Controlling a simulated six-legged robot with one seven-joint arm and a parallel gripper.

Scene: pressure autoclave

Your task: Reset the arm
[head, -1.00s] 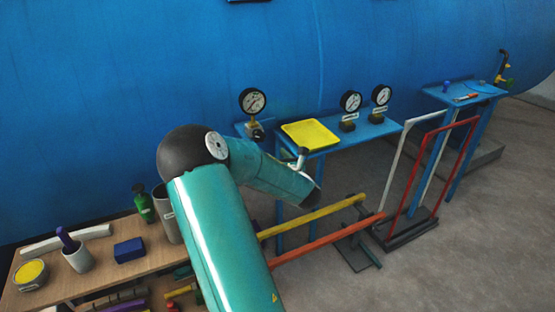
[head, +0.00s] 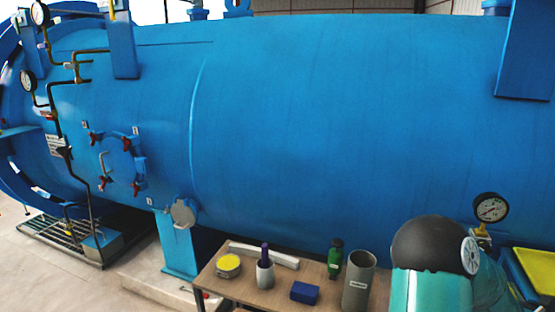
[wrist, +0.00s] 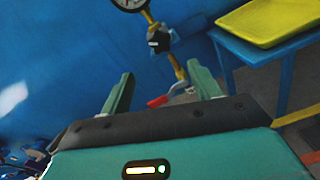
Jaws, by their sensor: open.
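My gripper (wrist: 160,92) shows in the wrist view with its two green fingers spread apart and nothing between them. Beyond the fingers is a brass fitting with a red lever (wrist: 158,101), below a pressure gauge (wrist: 130,4); I cannot tell the distance. In the head view my arm shows only at the lower right, and the gripper itself is out of that picture. A gauge (head: 490,207) stands just behind and right of my arm there.
The large blue autoclave (head: 330,120) fills the background. A yellow tray (wrist: 270,20) lies on a blue table at right.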

